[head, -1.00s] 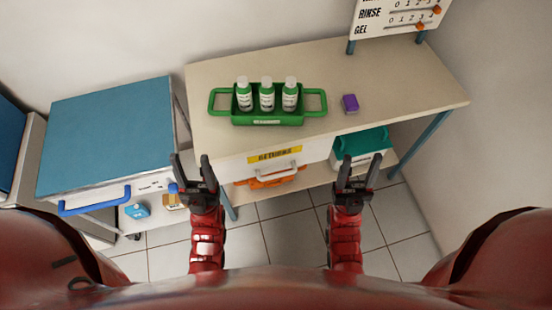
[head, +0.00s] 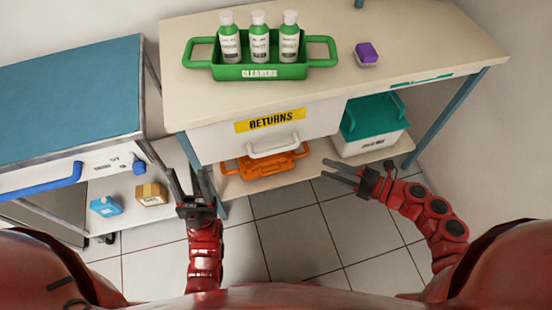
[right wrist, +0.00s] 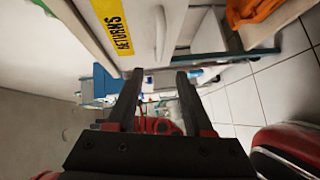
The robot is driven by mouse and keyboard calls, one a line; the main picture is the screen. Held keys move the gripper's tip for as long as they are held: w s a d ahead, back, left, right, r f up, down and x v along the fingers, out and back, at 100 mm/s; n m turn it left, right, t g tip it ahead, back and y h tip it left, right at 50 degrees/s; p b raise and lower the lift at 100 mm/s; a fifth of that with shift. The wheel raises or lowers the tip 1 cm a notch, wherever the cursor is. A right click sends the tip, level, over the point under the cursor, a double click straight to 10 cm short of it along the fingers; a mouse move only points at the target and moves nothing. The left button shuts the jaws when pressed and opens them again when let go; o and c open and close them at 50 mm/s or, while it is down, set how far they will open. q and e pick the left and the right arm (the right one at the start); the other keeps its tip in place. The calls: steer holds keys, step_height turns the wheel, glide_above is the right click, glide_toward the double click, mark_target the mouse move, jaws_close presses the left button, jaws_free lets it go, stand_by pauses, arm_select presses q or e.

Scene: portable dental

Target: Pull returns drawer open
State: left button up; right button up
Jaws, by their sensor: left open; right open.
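The returns drawer (head: 214,143) is a white front under the table top, with a yellow RETURNS label (head: 270,120) and a pale bar handle (head: 273,146). It looks shut. My right gripper (head: 326,171) is open and empty, to the right of and below the handle in the head view, pointing left. In the right wrist view the RETURNS label (right wrist: 113,27) and the handle (right wrist: 160,33) show beyond the open fingers (right wrist: 160,76), which are apart from the handle. My left gripper (head: 189,178) is open and empty, left of the drawer in the head view.
A green CLEANERS carrier (head: 262,72) with three bottles and a purple block (head: 366,52) stand on the table top (head: 425,45). An orange tray (head: 262,166) and a teal-lidded bin (head: 372,125) sit below. A blue-topped cart (head: 70,95) stands left.

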mark_target(276, 149)
steer(key=b+x, duration=0.1)
steer(key=x, duration=1.6)
steer(key=shift+w+a, duration=0.1)
steer(key=shift+a, duration=0.05)
steer(key=shift+f, duration=0.1)
jaws_close()
stand_by(0.6)
